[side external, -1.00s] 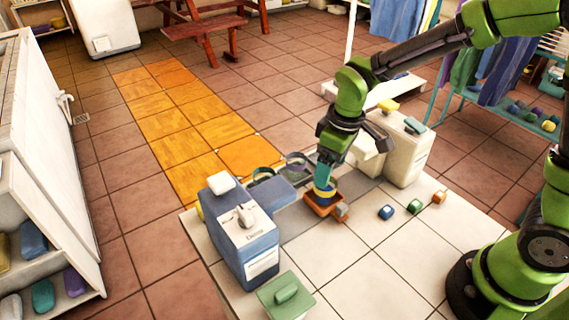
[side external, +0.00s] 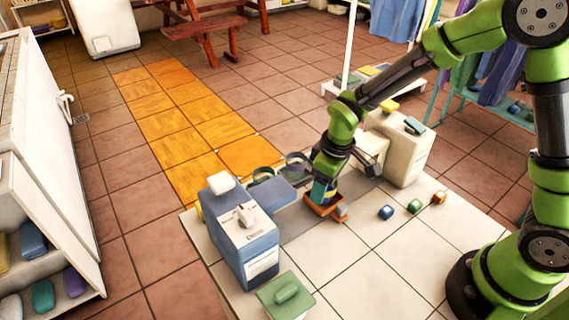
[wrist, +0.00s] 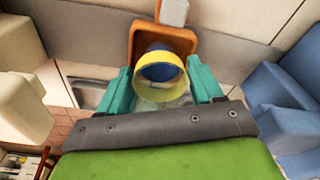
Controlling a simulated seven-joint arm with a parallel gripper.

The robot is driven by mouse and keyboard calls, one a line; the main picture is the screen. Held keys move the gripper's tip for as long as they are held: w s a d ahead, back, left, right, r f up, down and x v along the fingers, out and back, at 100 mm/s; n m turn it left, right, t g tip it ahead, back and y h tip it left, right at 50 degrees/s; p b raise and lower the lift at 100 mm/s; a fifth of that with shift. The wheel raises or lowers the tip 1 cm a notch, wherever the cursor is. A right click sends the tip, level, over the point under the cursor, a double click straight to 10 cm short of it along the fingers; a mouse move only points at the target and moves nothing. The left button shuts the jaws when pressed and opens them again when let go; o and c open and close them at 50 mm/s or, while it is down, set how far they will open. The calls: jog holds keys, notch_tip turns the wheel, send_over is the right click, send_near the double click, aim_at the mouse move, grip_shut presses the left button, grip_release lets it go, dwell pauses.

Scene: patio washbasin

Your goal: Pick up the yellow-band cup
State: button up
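The yellow-band cup (wrist: 172,82) is blue with a broad yellow band at its rim. It stands over an orange tray (wrist: 180,38) in the wrist view, with its mouth toward the camera. In the side view the cup is mostly hidden by my gripper (side external: 326,187), and the tray (side external: 318,209) shows below it. The teal fingers of my gripper (wrist: 158,68) are apart, one on each side of the cup, close to its rim. I cannot make out clearly whether they touch it.
A blue dispenser (side external: 243,235) stands left of the tray, and a cream machine (side external: 402,148) stands to the right behind it. A grey block (side external: 342,210) adjoins the tray. Small blue (side external: 386,212), green (side external: 415,206) and orange (side external: 439,197) pieces lie right.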

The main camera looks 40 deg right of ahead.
jog(key=c, duration=0.7)
jog(key=shift+r, duration=0.1)
